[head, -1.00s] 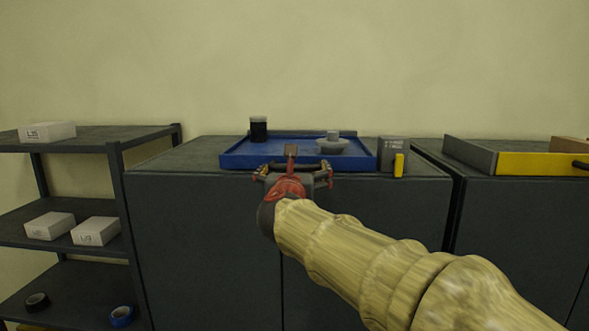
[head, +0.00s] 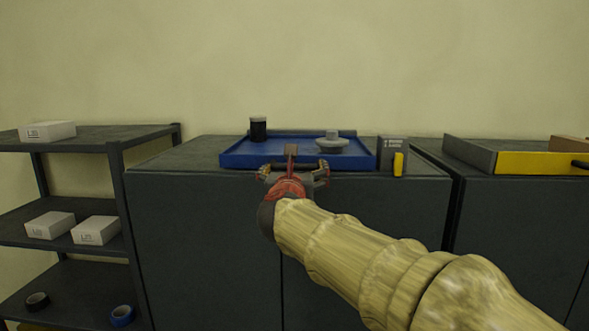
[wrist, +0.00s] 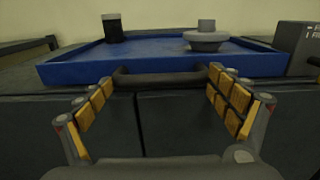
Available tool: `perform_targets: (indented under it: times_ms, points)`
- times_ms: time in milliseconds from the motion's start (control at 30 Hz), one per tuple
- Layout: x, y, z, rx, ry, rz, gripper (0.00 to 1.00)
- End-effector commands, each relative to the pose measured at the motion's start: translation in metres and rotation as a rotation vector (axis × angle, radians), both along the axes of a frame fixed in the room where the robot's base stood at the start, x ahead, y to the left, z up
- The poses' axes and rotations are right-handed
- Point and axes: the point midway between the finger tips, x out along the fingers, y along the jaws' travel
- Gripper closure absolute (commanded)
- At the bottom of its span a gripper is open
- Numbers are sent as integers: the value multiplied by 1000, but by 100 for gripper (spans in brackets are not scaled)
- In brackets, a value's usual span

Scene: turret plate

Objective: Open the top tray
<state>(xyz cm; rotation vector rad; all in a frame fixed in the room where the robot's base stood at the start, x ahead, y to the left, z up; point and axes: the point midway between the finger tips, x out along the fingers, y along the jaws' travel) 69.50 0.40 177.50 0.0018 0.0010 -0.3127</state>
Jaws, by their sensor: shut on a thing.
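The blue tray (head: 240,161) lies on top of the dark grey cabinet, and its front wall also shows in the wrist view (wrist: 75,72). A dark bar handle (wrist: 160,79) runs along the front of the tray. My gripper (head: 294,173) is at this handle, with one finger at each end of it. In the wrist view, my gripper (wrist: 161,84) is shut on the handle lengthwise, padded fingers on both sides. A black cylinder with a pale top (head: 258,129) and a grey round stepped part (head: 332,142) sit in the tray.
A grey box with a yellow tab (head: 392,154) stands just right of the tray. A yellow-fronted tray (head: 535,163) lies on the cabinet further right. A shelf rack (head: 95,145) on the left holds white boxes and tape rolls. A wall is behind.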

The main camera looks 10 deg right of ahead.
Motion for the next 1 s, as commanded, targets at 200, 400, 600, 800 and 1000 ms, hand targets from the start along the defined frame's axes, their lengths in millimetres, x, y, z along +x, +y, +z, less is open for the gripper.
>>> perform_targets:
  times_ms: [200,400,600,800,1000]
  points:
    - [-2,1,5,-5,-7,1,55]
    - [-21,7,5,-5,-7,3,55]
    - [-60,20,5,-5,-8,3,55]
    - [-107,35,5,-4,-8,4,55]
    - [-147,48,4,-3,-7,4,55]
